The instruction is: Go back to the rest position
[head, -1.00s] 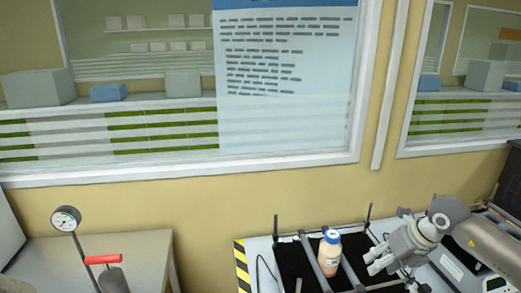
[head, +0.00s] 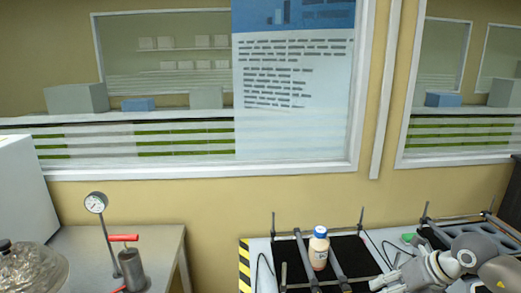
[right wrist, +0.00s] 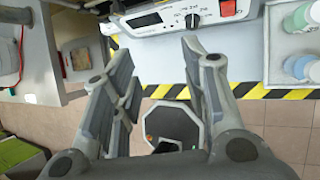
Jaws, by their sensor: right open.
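My right gripper (head: 384,283) shows at the lower right of the head view, beside the black rack (head: 352,250). It is to the right of a bottle with a blue cap (head: 319,250), apart from it. In the right wrist view, the same gripper (right wrist: 160,62) has its fingers spread wide, with nothing between them. Beyond the fingers is the front of a grey device with a knob and a red switch (right wrist: 235,9). My left gripper is not in the head view.
A pump with a gauge (head: 96,202) and red handle stands on a side table (head: 160,240) at left. A clear glass vessel (head: 30,270) is at the lower left. Yellow-black tape (right wrist: 285,94) marks the bench edge; bottles (right wrist: 302,67) stand at right in the wrist view.

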